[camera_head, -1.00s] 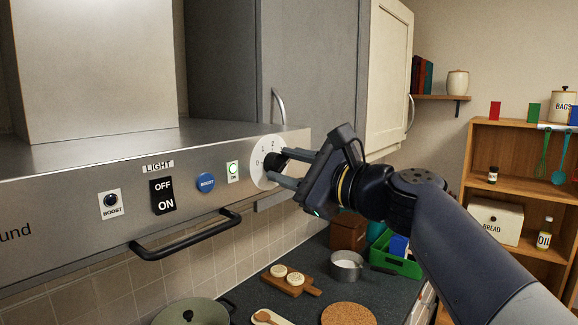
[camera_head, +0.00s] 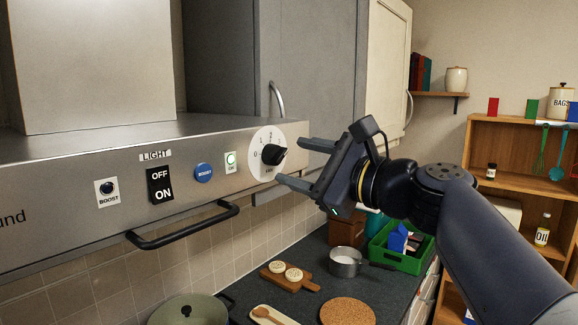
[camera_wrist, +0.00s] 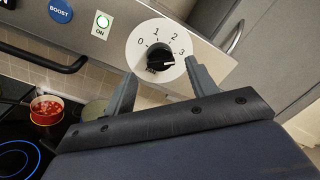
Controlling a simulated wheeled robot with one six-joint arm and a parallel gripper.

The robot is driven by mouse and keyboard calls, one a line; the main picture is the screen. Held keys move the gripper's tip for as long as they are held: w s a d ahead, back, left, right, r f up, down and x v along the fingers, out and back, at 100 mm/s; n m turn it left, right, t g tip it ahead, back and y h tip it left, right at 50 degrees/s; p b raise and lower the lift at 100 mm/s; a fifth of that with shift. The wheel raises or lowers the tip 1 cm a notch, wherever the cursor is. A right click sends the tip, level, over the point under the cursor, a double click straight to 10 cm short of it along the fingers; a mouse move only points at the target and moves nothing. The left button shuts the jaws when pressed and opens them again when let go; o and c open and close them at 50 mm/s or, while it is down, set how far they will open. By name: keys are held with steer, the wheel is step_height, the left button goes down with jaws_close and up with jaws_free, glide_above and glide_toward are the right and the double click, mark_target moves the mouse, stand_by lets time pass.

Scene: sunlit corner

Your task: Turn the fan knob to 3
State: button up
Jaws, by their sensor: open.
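The fan knob (camera_head: 272,155) is black and sits on a round white dial (camera_head: 259,141) near the right end of the steel hood panel. In the wrist view the knob (camera_wrist: 160,61) shows on the dial (camera_wrist: 135,52), marked 0, 1, 2 and 3. Its white pointer line points right, toward the side of the 3; I cannot tell whether it lines up exactly. My gripper (camera_head: 300,163) is open and empty, to the right of the knob and apart from it. In the wrist view its fingers (camera_wrist: 160,88) stand either side below the knob.
Left of the dial are the green ON indicator (camera_head: 231,159), the blue BOOST button (camera_head: 203,172) and the LIGHT switch (camera_head: 160,186). A black bar handle (camera_head: 185,233) juts out below. The grey cupboard (camera_head: 318,65) stands behind; the counter with dishes lies below.

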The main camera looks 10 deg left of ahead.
mark_target(283, 158)
steer(key=b+v, duration=0.2)
steer(key=v, duration=0.5)
steer(key=shift+s+d, duration=0.2)
steer(key=shift+d, duration=0.05)
steer(key=p+x, duration=0.3)
steer(key=x, duration=0.8)
steer(key=shift+p, duration=0.4)
steer(key=shift+d, duration=0.15)
